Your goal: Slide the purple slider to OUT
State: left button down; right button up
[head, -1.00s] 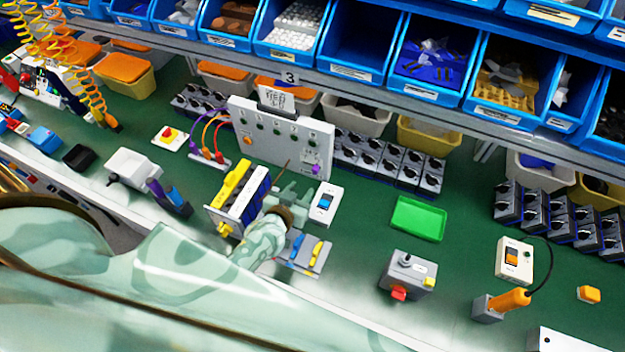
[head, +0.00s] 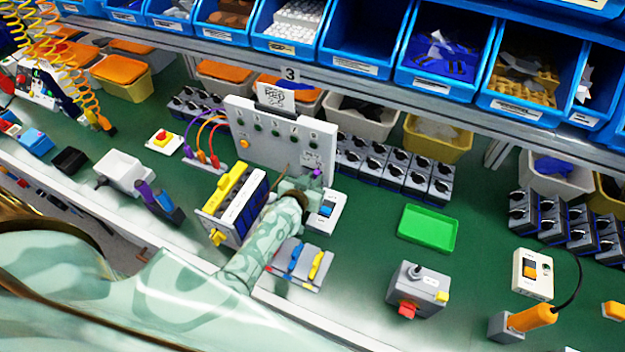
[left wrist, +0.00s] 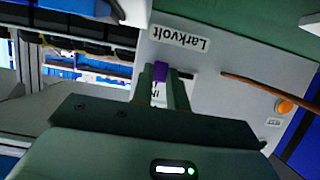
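The purple slider (head: 317,173) is at the lower right of the upright light grey panel (head: 270,138) in the head view. In the left wrist view the purple slider (left wrist: 160,72) sits between my two close-set green fingertips, which appear to hold it from both sides. Dark lettering shows between the fingers, partly hidden; I cannot read it for sure. A dark slot-like line lies just right of the slider there. My left gripper (head: 306,184) is in front of the panel's lower right corner. My right gripper is not in view.
A blue-rocker switch box (head: 328,212) stands close beside my left gripper. A yellow-and-grey module (head: 235,205) is to its left, and a base with blue and yellow levers (head: 300,264) is in front. A brown rod (left wrist: 255,84) crosses the wrist view. A green tray (head: 428,228) lies right.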

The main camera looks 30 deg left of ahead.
pick_arm(q)
jog(key=shift+s+a, duration=0.15)
jog(key=shift+a, duration=2.1)
jog(key=c, duration=1.6)
grip_release()
jog(key=shift+o, duration=1.2)
jog(key=shift+a, duration=0.1)
